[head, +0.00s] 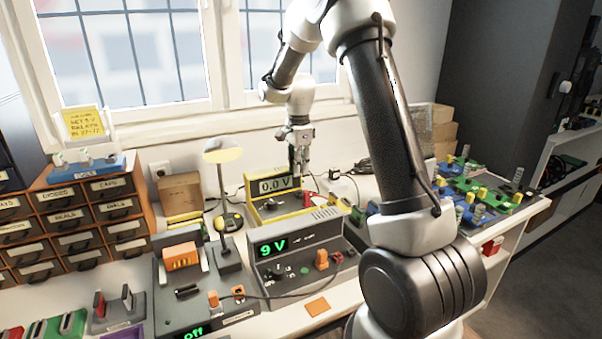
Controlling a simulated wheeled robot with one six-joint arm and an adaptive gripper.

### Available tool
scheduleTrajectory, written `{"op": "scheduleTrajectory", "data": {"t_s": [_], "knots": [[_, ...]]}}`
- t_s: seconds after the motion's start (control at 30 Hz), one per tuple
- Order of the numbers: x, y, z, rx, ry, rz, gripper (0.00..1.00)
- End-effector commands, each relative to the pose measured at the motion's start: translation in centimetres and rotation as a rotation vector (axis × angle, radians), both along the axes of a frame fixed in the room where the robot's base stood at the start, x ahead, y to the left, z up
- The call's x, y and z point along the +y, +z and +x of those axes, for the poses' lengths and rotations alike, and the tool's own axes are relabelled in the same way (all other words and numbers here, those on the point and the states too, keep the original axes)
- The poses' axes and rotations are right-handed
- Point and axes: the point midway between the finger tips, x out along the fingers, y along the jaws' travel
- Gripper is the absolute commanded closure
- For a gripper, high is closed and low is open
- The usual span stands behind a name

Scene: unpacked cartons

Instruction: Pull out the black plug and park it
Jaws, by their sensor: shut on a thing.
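My gripper (299,172) points down at the back of the bench, at the right end of the yellow meter (288,207), whose display reads 0.0 V. Its fingers are shut on a small dark thing that looks like the black plug, mostly hidden between the fingers. I cannot tell whether the plug is in a socket or clear of it. A red plug (308,198) sits at the meter's right side, just below my gripper.
A grey supply (298,252) reading 9 V stands in front of the meter. A dark unit (200,290) reading "off" is at front left. A lamp (221,180) and carton (181,192) stand left of the meter. Boards with colourful parts (470,190) fill the right. Cables lie behind.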

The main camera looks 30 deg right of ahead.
Motion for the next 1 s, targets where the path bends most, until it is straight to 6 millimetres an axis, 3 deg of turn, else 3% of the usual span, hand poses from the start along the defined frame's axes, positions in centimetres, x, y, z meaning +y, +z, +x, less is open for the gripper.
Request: {"op": "scheduleTrajectory", "data": {"t_s": [0.17,0.63,1.0], "knots": [[0.0,-0.6,-0.3,0.01,-0.029,0.0,0.97],[0.0,-4.8,-0.3,0.011,-0.027,0.0,0.97],[0.0,-5.7,-0.3,0.009,-0.027,0.0,0.97]]}}
